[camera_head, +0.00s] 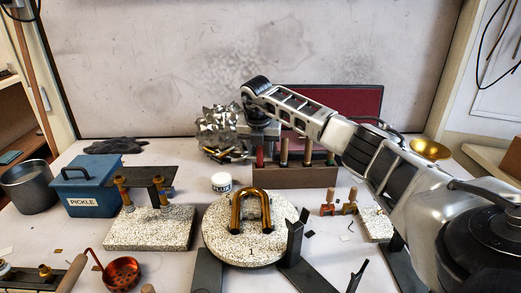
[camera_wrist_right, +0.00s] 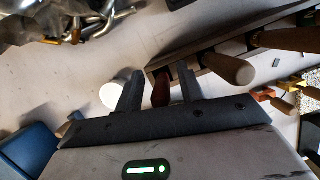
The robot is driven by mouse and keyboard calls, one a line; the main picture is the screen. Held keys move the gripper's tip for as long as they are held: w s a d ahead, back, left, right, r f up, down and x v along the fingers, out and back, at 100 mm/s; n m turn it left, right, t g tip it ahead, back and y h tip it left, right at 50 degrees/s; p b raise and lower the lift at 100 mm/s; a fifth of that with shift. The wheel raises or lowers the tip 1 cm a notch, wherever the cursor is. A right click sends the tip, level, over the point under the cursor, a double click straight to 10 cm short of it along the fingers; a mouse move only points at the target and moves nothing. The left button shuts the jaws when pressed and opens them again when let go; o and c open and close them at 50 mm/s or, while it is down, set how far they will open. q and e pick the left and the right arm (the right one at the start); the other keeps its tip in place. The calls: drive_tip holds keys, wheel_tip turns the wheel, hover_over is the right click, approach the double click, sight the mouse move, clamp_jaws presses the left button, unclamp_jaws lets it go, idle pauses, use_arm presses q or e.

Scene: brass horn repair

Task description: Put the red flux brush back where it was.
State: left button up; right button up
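The red flux brush (camera_head: 260,158) shows as a red handle at the left end of the wooden rack (camera_head: 295,178), below my right gripper (camera_head: 259,142). In the right wrist view the red handle (camera_wrist_right: 160,88) lies between the two dark fingers of the gripper (camera_wrist_right: 160,92). A gap shows on each side of the handle, so the fingers look open around it. The brush's lower end is hidden. Its handle looks about upright in the head view. My left gripper is not in view.
Several wooden-handled tools (camera_head: 308,150) stand in the rack to the right of the red one. A white jar (camera_head: 221,183) stands left of the rack. Crumpled metal (camera_head: 218,128) lies behind it. A round speckled block (camera_head: 225,240) with a brass U-tube (camera_head: 237,212) sits in front.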

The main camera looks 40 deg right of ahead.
drive_tip(key=v, duration=1.2)
drive_tip(key=shift+b, duration=0.4)
drive_tip(key=shift+d, duration=0.1)
